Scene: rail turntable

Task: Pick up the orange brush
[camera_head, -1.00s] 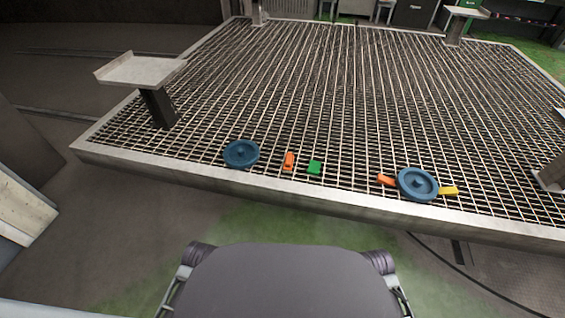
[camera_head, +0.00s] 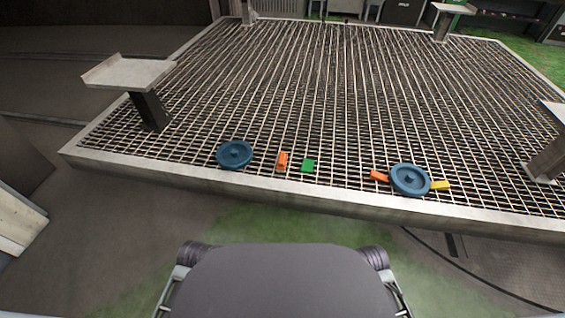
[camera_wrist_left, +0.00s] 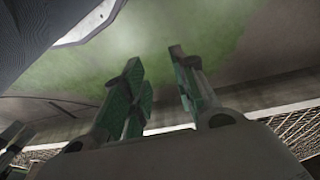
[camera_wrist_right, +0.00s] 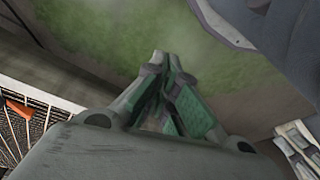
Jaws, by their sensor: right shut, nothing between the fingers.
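Two orange objects lie on the grating near its front edge in the head view. One orange piece (camera_head: 282,161) is between a blue disc and a green block; the other orange piece (camera_head: 379,176) touches or nearly touches the left side of a second blue disc. I cannot tell which is the brush. An orange object (camera_wrist_right: 19,109) also shows at the left of the right wrist view, far from the fingers. My left gripper (camera_wrist_left: 156,57) is open and empty. My right gripper (camera_wrist_right: 162,58) is shut and empty. Neither gripper shows in the head view.
The grated platform (camera_head: 270,186) has a raised metal rim. A blue disc (camera_head: 234,154), a green block (camera_head: 308,166), another blue disc (camera_head: 410,180) and a yellow piece (camera_head: 440,185) lie near its front. Posts (camera_head: 150,110) stand at its corners. The middle is clear.

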